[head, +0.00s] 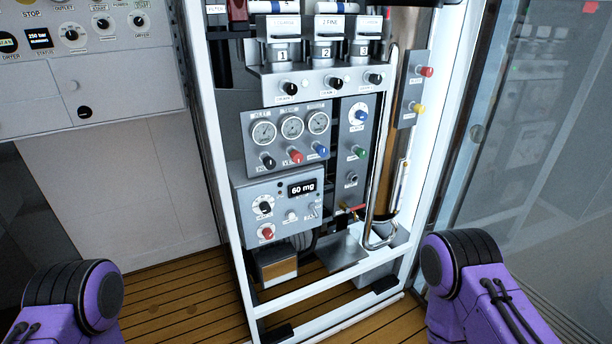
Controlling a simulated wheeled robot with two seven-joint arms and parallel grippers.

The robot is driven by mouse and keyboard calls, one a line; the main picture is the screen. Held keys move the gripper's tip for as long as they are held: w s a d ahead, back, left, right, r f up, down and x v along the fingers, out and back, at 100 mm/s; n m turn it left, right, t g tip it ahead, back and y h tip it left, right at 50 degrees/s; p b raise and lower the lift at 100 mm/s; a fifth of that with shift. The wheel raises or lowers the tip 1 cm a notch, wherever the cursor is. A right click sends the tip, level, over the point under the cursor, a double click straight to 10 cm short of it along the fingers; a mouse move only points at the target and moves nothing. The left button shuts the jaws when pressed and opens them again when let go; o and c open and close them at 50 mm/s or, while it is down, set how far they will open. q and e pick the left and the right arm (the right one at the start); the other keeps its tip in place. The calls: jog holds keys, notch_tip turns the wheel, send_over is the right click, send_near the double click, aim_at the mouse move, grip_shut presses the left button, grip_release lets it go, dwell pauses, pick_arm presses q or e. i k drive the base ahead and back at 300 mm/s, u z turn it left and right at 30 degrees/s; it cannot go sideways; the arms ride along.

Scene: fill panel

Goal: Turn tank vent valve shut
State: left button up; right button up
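A grey gauge panel (288,138) stands in the white frame, with three round gauges and a black, a red and a blue knob below them. The red knob (295,155) has a label that seems to start with "VE". A small plate on the right side carries another red knob (426,71) and a yellow knob (418,108). Their labels are too small to read, so I cannot tell for sure which knob is the tank vent valve, or whether it is open. Only purple links of my arms show at the bottom corners; both grippers are out of view.
A grey box (278,205) reading "60 mg" sits below the gauges. Three numbered canisters (326,52) stand above, with black knobs under them. A tall metal cylinder (388,150) is at the right. The white frame (222,180) borders the panels. A glass wall (545,130) stands right.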

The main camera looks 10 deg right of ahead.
aim_at(297, 157)
jog(key=u, duration=1.15)
jog(key=i, duration=0.55)
jog(key=z, duration=0.35)
